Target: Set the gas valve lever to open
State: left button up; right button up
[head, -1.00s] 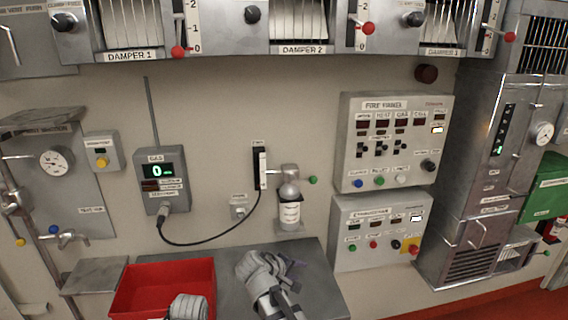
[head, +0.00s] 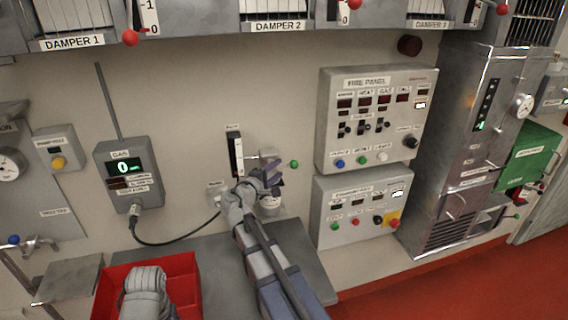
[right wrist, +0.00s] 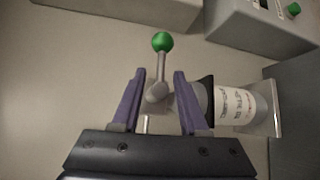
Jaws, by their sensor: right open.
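A lever with a green ball knob (head: 294,164) sticks out to the right of a silver valve body (head: 268,154) on the wall. A labelled cylinder (head: 271,201) hangs below, partly hidden by my right gripper (head: 265,178). In the right wrist view, the green knob (right wrist: 162,42) and its rod point up, beyond the fingertips. The lever's hub (right wrist: 156,92) shows between the open, empty fingers of my right gripper (right wrist: 155,75); I cannot tell whether they touch it. My left gripper (head: 147,285) is low over the red bin, its fingers unclear.
A gas display box (head: 129,174) reading 0 is on the wall at left, with a black cable. The fire panel (head: 375,118) and a second control box (head: 362,207) stand close right of the lever. A grey bench (head: 206,262) and red bin (head: 180,268) are below.

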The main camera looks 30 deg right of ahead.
aim_at(281, 166)
jog(key=shift+b+x, duration=0.35)
jog(key=shift+x, duration=2.85)
jog(key=shift+c, duration=0.2)
jog(key=shift+s, duration=0.1)
grip_shut()
jog(key=shift+a, duration=0.1)
